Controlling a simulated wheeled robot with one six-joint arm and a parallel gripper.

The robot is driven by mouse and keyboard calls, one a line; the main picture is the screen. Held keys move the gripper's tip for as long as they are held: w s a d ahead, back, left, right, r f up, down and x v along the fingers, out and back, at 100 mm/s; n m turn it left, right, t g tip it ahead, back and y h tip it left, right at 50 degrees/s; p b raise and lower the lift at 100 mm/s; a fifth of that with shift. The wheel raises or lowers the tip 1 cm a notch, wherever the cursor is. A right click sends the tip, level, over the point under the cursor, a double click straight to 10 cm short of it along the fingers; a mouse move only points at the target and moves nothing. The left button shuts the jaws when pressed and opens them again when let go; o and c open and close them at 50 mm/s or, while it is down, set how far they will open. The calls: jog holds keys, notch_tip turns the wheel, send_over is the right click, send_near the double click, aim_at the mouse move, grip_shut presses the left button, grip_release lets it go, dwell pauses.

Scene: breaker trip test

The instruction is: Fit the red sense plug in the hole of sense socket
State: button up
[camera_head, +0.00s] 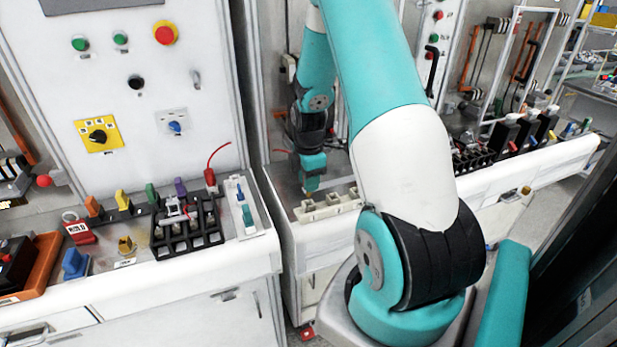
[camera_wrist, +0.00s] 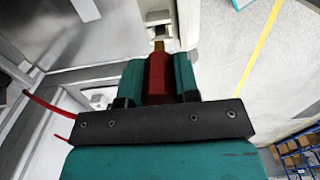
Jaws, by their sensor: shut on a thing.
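My gripper (camera_head: 313,178) points down over the bench right of the left panel. In the wrist view, its two teal fingers (camera_wrist: 158,64) are shut on the red sense plug (camera_wrist: 158,80), whose yellowish tip points away from the wrist. A red cable (camera_wrist: 45,103) shows to the left. A white socket block (camera_head: 330,206) with openings sits on the bench just below the fingers. Pale socket parts (camera_wrist: 158,17) show ahead of the plug tip in the wrist view. The tip looks outside them; the exact gap and alignment cannot be told.
On the left bench, a black rack (camera_head: 188,238), another red plug with a cable (camera_head: 210,178), a white tray (camera_head: 243,205) and a blue block (camera_head: 75,263) stand below the control panel (camera_head: 150,90). More black modules (camera_head: 505,135) line the right bench. Floor lies beyond the bench edge.

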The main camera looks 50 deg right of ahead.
aim_at(309, 196)
jog(key=shift+f, duration=0.65)
jog(key=shift+f+b, duration=1.6)
jog(key=shift+f, duration=0.5)
dwell(0.9)
jog(key=o, duration=1)
jog(key=shift+r, duration=0.2)
notch_tip(309, 196, up, 17)
jog(key=b, duration=0.3)
